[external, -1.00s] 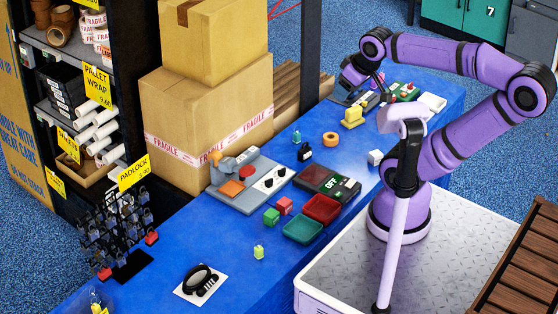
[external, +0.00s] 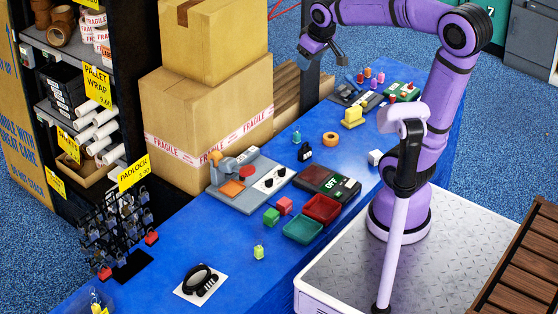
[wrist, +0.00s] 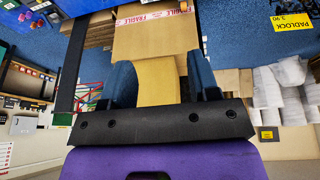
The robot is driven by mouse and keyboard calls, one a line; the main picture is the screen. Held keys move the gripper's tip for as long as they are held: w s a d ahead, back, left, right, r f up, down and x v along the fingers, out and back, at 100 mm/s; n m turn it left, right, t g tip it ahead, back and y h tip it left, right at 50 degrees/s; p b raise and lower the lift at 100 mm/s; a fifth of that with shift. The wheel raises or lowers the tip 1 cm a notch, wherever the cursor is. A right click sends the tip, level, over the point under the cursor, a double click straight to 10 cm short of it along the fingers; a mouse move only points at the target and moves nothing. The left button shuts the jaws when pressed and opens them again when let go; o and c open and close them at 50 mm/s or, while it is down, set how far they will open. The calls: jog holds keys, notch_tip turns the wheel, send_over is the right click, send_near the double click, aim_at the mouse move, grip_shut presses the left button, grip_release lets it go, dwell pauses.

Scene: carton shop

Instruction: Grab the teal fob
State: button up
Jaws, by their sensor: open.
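The teal fob (external: 297,137) is a small upright piece on the blue table, left of an orange ring and just behind a small black item. My gripper (external: 338,58) is raised high above the far part of the table, well up and to the right of the fob in the external view. It is open and apart from the fob. In the wrist view the two blue fingers of my gripper (wrist: 162,78) are spread, with only cartons seen beyond them. I cannot make out the fob in the wrist view.
Stacked cartons (external: 205,120) stand behind the table. An orange ring (external: 331,139), a small black item (external: 304,154) and a yellow block (external: 352,117) are near the fob. A yellow-green fob (external: 258,252) stands nearer. A padlock rack (external: 120,225) is at left.

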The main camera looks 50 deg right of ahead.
jog(key=w+d+f+g, duration=0.1)
jog(key=w+d+f, duration=0.25)
jog(key=w, duration=0.35)
jog(key=w+d+f, duration=0.2)
jog(key=w+d, duration=0.2)
jog(key=w, duration=0.2)
jog(key=m+g, duration=0.2)
jog(key=g, duration=0.1)
send_over(296, 132)
jog(key=shift+y, duration=0.4)
notch_tip(296, 132, down, 42)
jog(key=shift+a, duration=0.15)
jog(key=shift+s+f, duration=0.1)
jog(key=shift+f, duration=0.45)
jog(key=f, duration=1)
jog(key=shift+d+f, duration=0.15)
jog(key=shift+d, duration=0.05)
jog(key=shift+c, duration=0.2)
jog(key=c, duration=0.9)
